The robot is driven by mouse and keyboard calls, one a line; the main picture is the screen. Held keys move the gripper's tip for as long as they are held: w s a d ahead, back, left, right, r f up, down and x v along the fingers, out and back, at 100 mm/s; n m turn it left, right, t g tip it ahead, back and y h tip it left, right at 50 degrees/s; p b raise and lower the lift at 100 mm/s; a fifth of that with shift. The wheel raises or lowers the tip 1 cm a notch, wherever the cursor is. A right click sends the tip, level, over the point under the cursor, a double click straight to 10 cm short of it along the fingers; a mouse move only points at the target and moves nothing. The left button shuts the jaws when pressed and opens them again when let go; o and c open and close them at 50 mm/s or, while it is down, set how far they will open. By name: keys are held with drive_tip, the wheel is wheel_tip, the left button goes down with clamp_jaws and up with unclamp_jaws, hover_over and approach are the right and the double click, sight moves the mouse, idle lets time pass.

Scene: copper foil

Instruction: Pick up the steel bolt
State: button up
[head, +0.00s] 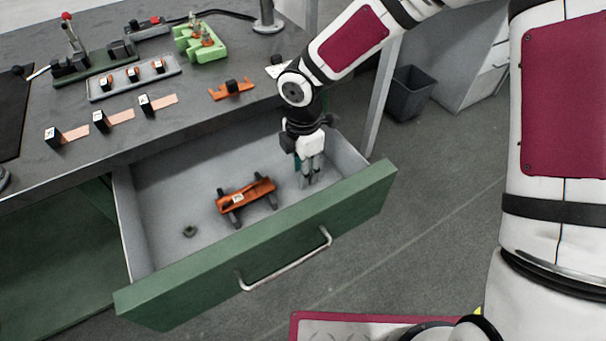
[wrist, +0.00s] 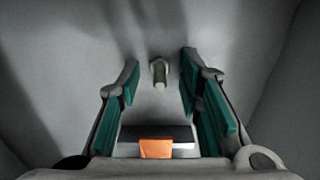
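The steel bolt (wrist: 160,72) lies in the drawer, between the fingers in the wrist view and slightly beyond the fingertips. Its head is at the far end and its shank points toward my gripper. My gripper (wrist: 158,80) is open, with teal pads on both sides and apart from the bolt. In the head view my gripper (head: 310,178) points down into the right part of the open drawer (head: 165,185). The bolt cannot be made out in the head view, where the gripper covers that spot.
An orange bracket (head: 247,196) with dark legs sits left of my gripper in the drawer. A small dark nut-like part (head: 190,231) lies near the drawer's left front. The green drawer front (head: 265,250) and its walls surround the gripper. The workbench (head: 190,125) above holds several parts.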

clamp_jaws()
drive_tip(key=shift+r, duration=0.1)
